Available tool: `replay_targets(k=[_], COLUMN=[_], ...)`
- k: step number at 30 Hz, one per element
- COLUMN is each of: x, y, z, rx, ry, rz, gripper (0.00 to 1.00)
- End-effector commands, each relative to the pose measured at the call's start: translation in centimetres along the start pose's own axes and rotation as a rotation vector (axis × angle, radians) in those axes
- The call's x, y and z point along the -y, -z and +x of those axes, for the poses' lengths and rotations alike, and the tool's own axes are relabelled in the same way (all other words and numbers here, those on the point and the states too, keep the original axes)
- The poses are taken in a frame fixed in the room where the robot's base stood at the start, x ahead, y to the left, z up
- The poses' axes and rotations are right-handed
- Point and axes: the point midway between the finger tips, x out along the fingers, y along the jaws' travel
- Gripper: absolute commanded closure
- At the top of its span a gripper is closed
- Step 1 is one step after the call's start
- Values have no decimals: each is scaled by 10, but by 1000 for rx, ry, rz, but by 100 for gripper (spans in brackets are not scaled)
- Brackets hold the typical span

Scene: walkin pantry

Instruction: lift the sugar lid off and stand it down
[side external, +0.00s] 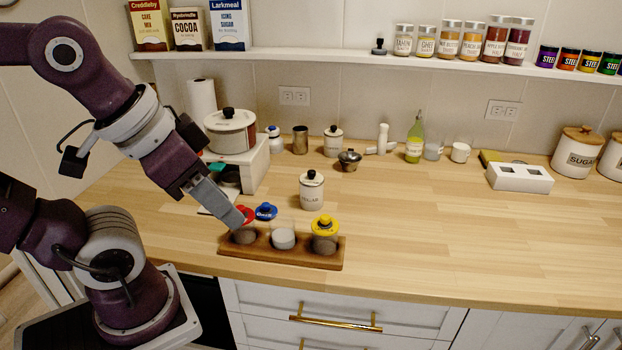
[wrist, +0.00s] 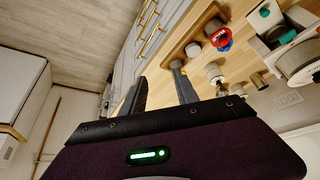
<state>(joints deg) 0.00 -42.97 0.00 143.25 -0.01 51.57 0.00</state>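The wooden rack (side external: 290,256) holds three glass jars. The left jar has a red lid (side external: 245,216), the right one a yellow lid (side external: 324,222). The middle jar (side external: 283,239) is lidless with white contents. A blue lid (side external: 265,211) with white lettering is just behind the rack; it also shows in the wrist view (wrist: 228,47). My gripper (side external: 241,221) appears close to the red lid in the side view; contact is unclear. In the wrist view its fingers (wrist: 159,72) are apart with nothing held.
A white stand with a pot (side external: 231,130) is at the left back. A white holed block (side external: 519,178) and another sugar canister (side external: 577,150) are right. The right front counter (side external: 440,230) is clear.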

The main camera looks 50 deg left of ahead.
Motion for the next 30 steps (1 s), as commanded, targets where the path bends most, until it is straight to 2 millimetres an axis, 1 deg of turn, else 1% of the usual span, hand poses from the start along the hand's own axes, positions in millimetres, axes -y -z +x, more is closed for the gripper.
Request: replay_targets(k=[11, 12, 14, 15, 19, 27, 29, 30], x=[0, 0, 0, 0, 0, 0, 1, 3], y=[0, 0, 0, 0, 0, 0, 7, 17], z=[0, 0, 0, 0, 0, 0, -1, -1], rx=[0, 0, 0, 0, 0, 0, 9, 24], ry=[0, 0, 0, 0, 0, 0, 2, 6], rz=[0, 0, 0, 0, 0, -1, -22, -54], gripper=[64, 62, 50, 42, 17, 17, 17, 17])
